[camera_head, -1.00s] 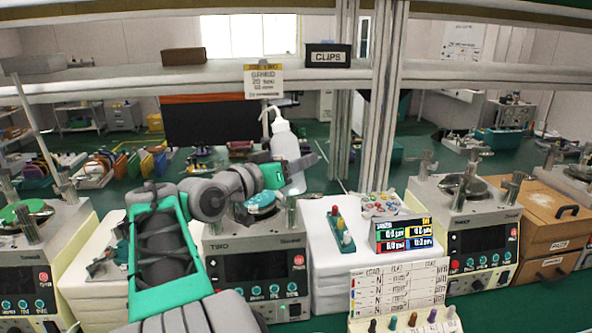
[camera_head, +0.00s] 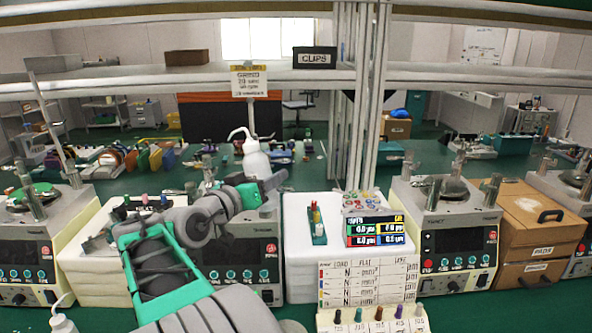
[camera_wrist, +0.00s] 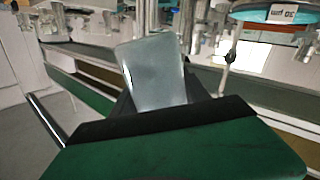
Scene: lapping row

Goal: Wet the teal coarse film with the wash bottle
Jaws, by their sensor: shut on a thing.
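The wash bottle (camera_head: 256,160), white with a bent spout, is in my gripper (camera_head: 270,184). It stands nearly upright above the TIRO lapping machine (camera_head: 240,250), its spout pointing left. In the wrist view the bottle's pale body (camera_wrist: 153,72) rises between the dark jaws, which are shut on it. A teal film disc (camera_wrist: 278,12) with a "30 µm" label lies on a platen at the wrist view's upper right, apart from the bottle. In the head view my arm hides that platen. I cannot tell whether the film is wet.
Another lapping machine (camera_head: 30,245) with a green disc stands left, another (camera_head: 445,235) right. A white block (camera_head: 305,265) bears coloured pegs. A chart card (camera_head: 368,285) stands in front. Shelf rails and posts (camera_head: 362,110) rise behind the bottle. A white spout top (camera_head: 62,322) shows lower left.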

